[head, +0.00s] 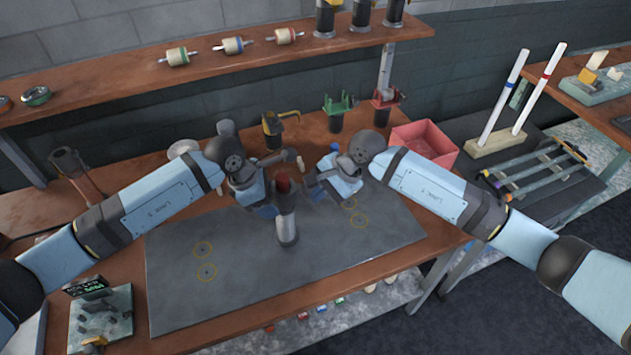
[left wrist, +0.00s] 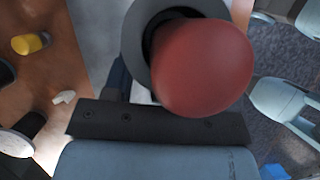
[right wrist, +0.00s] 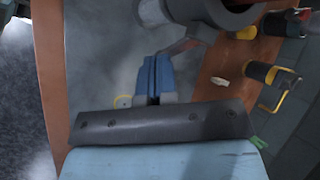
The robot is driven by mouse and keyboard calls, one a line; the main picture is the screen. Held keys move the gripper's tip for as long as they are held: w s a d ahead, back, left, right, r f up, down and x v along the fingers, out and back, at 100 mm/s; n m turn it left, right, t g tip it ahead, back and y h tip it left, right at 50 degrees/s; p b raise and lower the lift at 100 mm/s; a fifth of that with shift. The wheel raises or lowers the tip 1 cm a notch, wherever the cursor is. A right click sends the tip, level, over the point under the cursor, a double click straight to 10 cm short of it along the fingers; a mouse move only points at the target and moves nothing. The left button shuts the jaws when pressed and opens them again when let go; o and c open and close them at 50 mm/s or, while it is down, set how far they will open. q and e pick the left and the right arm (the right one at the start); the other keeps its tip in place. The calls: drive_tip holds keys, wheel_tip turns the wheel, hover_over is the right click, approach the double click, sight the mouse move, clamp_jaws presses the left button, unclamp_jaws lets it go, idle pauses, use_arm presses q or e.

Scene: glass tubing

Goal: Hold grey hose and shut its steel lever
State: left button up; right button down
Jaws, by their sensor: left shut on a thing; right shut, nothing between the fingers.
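A grey cylindrical piece (head: 288,228) with a dark red rounded top (head: 283,183) is held upright above the dark mat; I take it for the grey hose. Its red top fills the middle of the left wrist view (left wrist: 205,65), with a grey collar behind it. My left gripper (head: 265,209) is shut on it from the left. In the right wrist view its grey body (right wrist: 212,12) shows at the top, with a thin grey steel lever (right wrist: 181,46) beside it. My right gripper (right wrist: 157,78) is shut and empty, its tips close to the lever; I cannot tell whether they touch.
The dark mat (head: 180,290) is mostly clear, with yellow rings marked on it. Behind stand a yellow-and-black tool (head: 272,128), a green-topped one (head: 338,108) and a red-topped one (head: 384,100). A red bin (head: 424,142) stands at the back right.

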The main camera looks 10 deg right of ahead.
use_arm(q)
drive_tip(key=shift+s+f, duration=0.1)
drive_tip(key=shift+f, duration=0.05)
use_arm(e)
drive_tip(key=shift+d+f, duration=0.25)
drive_tip(key=shift+f, duration=0.85)
idle(0.8)
idle(0.4)
wheel_tip(320, 180, up, 10)
drive_tip(key=a, duration=0.2)
drive_tip(key=shift+f, duration=0.25)
idle(0.8)
drive_tip(key=shift+r, duration=0.1)
drive_tip(key=r, duration=0.2)
drive_tip(key=a+r, duration=0.1)
drive_tip(key=r, duration=0.1)
drive_tip(key=shift+r, duration=0.35)
idle(0.4)
use_arm(q)
drive_tip(key=o, duration=1.2)
